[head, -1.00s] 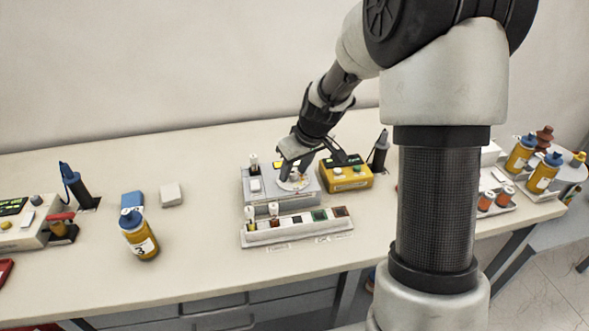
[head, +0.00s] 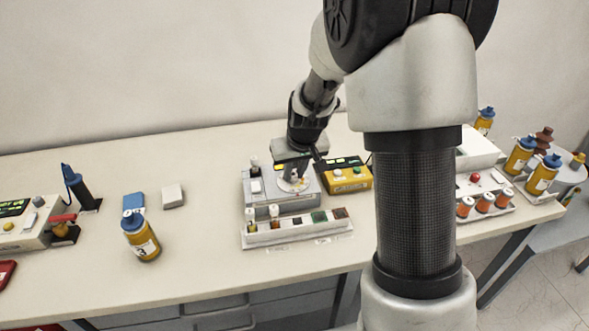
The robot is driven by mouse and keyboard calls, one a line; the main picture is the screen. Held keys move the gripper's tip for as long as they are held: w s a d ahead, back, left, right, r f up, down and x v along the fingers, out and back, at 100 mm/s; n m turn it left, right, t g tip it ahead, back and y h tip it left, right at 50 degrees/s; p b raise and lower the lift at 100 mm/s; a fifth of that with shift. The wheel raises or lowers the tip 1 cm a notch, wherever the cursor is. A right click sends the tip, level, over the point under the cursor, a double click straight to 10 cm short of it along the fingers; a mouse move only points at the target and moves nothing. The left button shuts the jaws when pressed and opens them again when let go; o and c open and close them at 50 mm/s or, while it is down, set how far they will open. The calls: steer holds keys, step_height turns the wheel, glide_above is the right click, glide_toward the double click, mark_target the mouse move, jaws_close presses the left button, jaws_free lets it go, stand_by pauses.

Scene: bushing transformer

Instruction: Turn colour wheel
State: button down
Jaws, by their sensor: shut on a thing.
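The colour wheel (head: 296,184) is a pale disc with small coloured marks on top of a grey box-shaped device (head: 262,197) at the middle of the bench. My gripper (head: 292,176) points down over the wheel and is shut on it, as far as this view shows. The fingers and the gripper body hide part of the wheel, so its marks cannot be read. A small vial with a dark cap (head: 254,166) and a white block (head: 256,186) sit on the left of the device's top.
A white rack (head: 297,229) with vials and coloured squares stands just in front of the device. A yellow instrument (head: 347,178) stands close on its right. A yellow bottle (head: 141,237) stands to the left. The bench front between bottle and rack is clear.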

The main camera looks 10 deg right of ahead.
steer(key=shift+a+m+h+p, duration=0.15)
steer(key=shift+m+h+p, duration=0.65)
steer(key=shift+m, duration=1.1)
steer(key=c, duration=1.6)
jaws_free()
steer(key=shift+p+v, duration=0.65)
steer(key=shift+v, duration=8.05)
steer(key=shift+w+r, duration=0.1)
